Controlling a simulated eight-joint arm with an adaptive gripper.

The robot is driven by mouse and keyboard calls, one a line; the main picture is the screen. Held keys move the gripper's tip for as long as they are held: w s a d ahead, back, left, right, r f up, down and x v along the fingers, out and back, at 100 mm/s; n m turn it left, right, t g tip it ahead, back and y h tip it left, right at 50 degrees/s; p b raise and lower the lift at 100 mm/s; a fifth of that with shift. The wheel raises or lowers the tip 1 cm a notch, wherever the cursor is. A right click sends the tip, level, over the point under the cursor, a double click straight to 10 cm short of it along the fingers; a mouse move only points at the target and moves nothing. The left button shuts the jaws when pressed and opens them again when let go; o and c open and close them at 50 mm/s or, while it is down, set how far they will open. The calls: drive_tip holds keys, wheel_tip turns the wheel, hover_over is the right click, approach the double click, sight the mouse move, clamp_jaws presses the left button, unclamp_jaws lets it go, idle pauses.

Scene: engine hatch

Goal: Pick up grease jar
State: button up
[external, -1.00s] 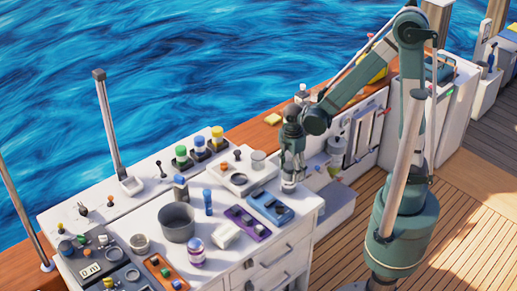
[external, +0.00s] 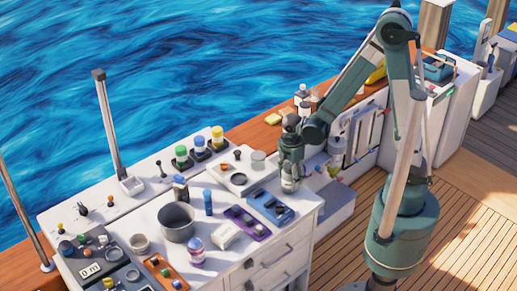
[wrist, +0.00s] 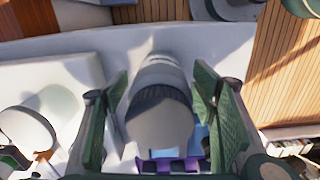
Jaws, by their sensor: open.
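A pale, rounded jar with a grey band (wrist: 160,120) stands between my fingers in the wrist view; I take it to be the grease jar, though no label is readable. In the external view its whitish side (external: 289,184) shows under my gripper (external: 290,172), near the right end of the white counter. My gripper (wrist: 162,105) is open, with one green finger pad on each side of the jar. A gap seems to show beside the jar, and I cannot tell whether either pad touches it. My gripper hides the jar's upper part in the external view.
On the white counter (external: 155,205) a blue tray (external: 270,205) and a purple tray (external: 247,222) lie close to my gripper. A grey pot (external: 177,222), a blue bottle (external: 208,202) and a purple-white jar (external: 196,250) stand farther left. The wooden deck lies beyond the counter's right end.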

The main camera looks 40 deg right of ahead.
sight(290, 165)
idle(0.3)
drive_tip(key=c, duration=1.1)
drive_tip(key=shift+r, duration=0.2)
drive_tip(key=shift+r+p, duration=0.45)
drive_tip(key=shift+r, duration=4.3)
